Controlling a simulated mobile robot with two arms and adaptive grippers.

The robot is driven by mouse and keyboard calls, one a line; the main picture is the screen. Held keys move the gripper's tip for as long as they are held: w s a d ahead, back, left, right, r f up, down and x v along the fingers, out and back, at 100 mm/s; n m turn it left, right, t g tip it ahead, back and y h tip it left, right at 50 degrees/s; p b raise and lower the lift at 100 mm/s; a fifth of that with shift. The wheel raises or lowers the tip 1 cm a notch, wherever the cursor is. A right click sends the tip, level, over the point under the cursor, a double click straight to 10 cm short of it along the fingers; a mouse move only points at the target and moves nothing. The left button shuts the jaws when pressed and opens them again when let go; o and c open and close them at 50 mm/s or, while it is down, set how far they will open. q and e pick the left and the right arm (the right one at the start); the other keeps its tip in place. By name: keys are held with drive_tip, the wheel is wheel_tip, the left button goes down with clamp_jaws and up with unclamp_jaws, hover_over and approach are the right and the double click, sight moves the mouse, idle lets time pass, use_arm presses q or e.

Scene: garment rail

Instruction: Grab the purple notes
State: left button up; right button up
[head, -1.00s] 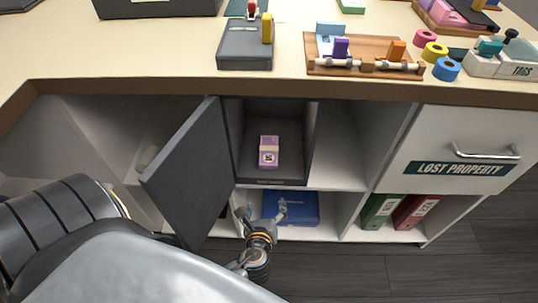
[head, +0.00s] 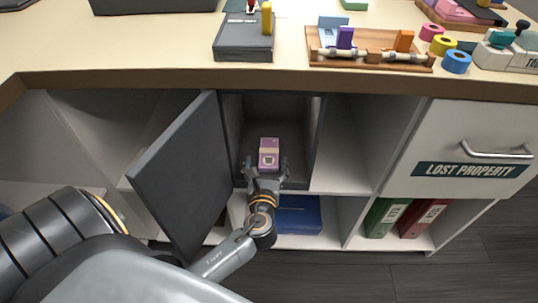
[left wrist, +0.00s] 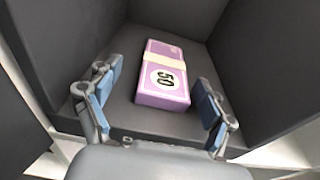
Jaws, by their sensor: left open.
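The purple notes (head: 269,152) are a banded bundle lying on the floor of a dark open safe-like compartment (head: 301,112) under the counter. In the left wrist view the bundle (left wrist: 162,76) shows a "50" in a white circle and a pale band. My left gripper (head: 264,166) is open at the mouth of the compartment. Its two blue-padded fingers (left wrist: 155,110) stand apart, one on each side of the bundle's near end, with gaps and no clear contact. My right gripper is not in view.
The dark door (head: 185,178) stands swung open to the left, close beside my left arm. A blue box (head: 300,215) lies on the shelf below. A white "Lost Property" drawer (head: 465,150) is at right. The counter (head: 170,55) runs above the compartment.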

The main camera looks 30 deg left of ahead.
sight(269, 157)
use_arm(q)
drive_tip(key=x, duration=0.3)
drive_tip(key=b+x, duration=0.1)
drive_tip(key=shift+w, duration=0.5)
drive_tip(key=shift+d, duration=0.1)
drive_tip(key=c, duration=1.3)
